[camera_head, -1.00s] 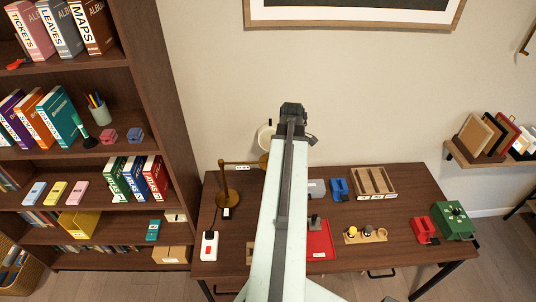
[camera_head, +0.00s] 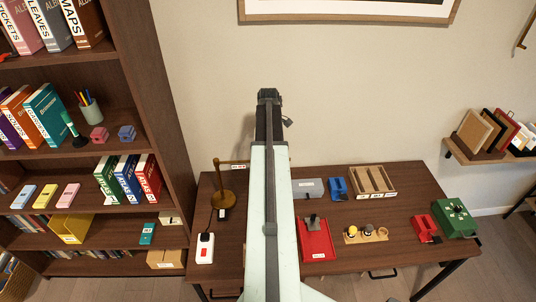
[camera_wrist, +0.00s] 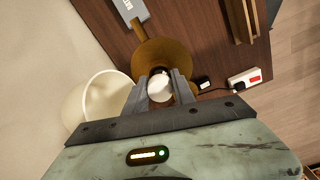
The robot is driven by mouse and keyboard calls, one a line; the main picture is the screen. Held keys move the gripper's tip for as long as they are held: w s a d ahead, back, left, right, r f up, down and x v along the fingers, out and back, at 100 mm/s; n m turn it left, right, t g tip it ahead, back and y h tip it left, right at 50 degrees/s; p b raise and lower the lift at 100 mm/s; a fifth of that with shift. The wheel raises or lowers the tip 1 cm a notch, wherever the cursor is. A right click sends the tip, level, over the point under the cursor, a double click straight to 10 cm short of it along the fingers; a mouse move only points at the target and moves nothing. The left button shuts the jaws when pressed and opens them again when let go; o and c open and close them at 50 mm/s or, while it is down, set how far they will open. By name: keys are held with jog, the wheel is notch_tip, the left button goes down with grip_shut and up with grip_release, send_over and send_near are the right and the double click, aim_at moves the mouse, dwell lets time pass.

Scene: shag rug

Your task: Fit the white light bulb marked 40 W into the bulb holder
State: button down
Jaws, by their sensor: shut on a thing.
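My gripper (camera_wrist: 160,77) is shut on a white bulb (camera_wrist: 160,88), seen between the two fingers in the wrist view. Its marking cannot be read. Below the bulb in that view lies a round brass-brown disc (camera_wrist: 162,57) with a bar on it; whether the bulb touches it I cannot tell. The bulb holder cannot be clearly made out. In the head view a brass lamp (camera_head: 223,184) stands at the table's left end, and my arm covers the part right of it. My gripper (camera_head: 269,96) there points at the wall, its bulb hidden.
A cream bowl-shaped shade (camera_wrist: 95,104) is close left of my fingers. A white power strip with a red switch (camera_head: 204,248) lies at the table's front left. A red tray (camera_head: 316,243), a grey box (camera_head: 307,188) and a wooden tray (camera_head: 374,182) are on the table.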

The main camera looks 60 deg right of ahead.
jog(key=shift+f, duration=0.35)
jog(key=c, duration=1.1)
grip_release()
jog(key=shift+o, duration=0.2)
notch_tip(320, 180, up, 12)
jog(key=p, duration=1.2)
jog(key=shift+a+r+p, duration=0.15)
jog(key=shift+r+p, duration=0.05)
jog(key=shift+p, duration=0.1)
